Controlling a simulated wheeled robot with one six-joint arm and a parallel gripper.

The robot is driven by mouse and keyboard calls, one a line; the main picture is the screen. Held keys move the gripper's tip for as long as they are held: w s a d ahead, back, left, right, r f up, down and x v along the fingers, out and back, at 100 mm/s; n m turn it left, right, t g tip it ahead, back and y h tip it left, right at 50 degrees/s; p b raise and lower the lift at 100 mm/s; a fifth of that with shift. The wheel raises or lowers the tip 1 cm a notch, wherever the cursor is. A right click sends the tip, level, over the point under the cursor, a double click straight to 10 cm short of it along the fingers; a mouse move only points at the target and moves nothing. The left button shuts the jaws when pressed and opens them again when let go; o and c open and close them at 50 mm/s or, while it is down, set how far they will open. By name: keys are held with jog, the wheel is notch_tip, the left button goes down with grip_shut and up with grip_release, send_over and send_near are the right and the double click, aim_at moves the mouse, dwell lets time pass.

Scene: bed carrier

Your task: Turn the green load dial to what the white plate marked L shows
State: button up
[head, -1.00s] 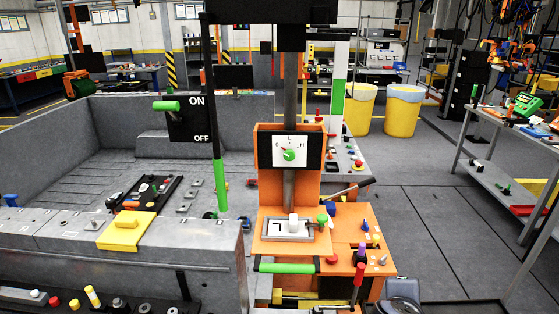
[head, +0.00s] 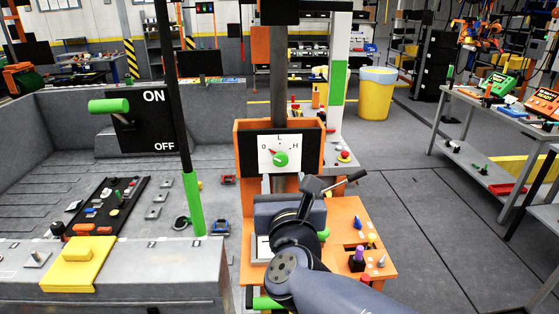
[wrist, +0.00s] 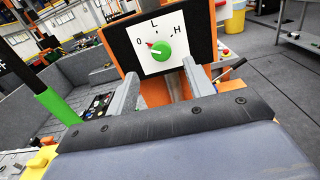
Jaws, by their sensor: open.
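The green load dial (head: 281,159) sits on a white plate (head: 268,142) marked 0, L and H, on a black panel. L is at the top, 0 at the left and H at the right. The dial's red pointer points up-left, towards 0; the wrist view also shows the dial (wrist: 162,51) with its pointer near 0. My gripper (wrist: 160,78) is open and empty, its two fingers apart below the dial. It does not touch the dial. In the head view my gripper (head: 288,205) is below the plate, with its fingers mostly hidden.
An orange stand (head: 244,190) carries the panel. A black lever (head: 352,178) projects at its right. A post with a green sleeve (head: 193,205) stands at the left, near the green ON/OFF handle (head: 108,106). A yellow block (head: 76,264) lies on the grey ledge. Open floor lies right.

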aim_at(281, 160)
jog(key=w, duration=0.8)
jog(key=shift+w+p, duration=0.3)
jog(key=shift+c, duration=0.2)
jog(key=c, duration=0.9)
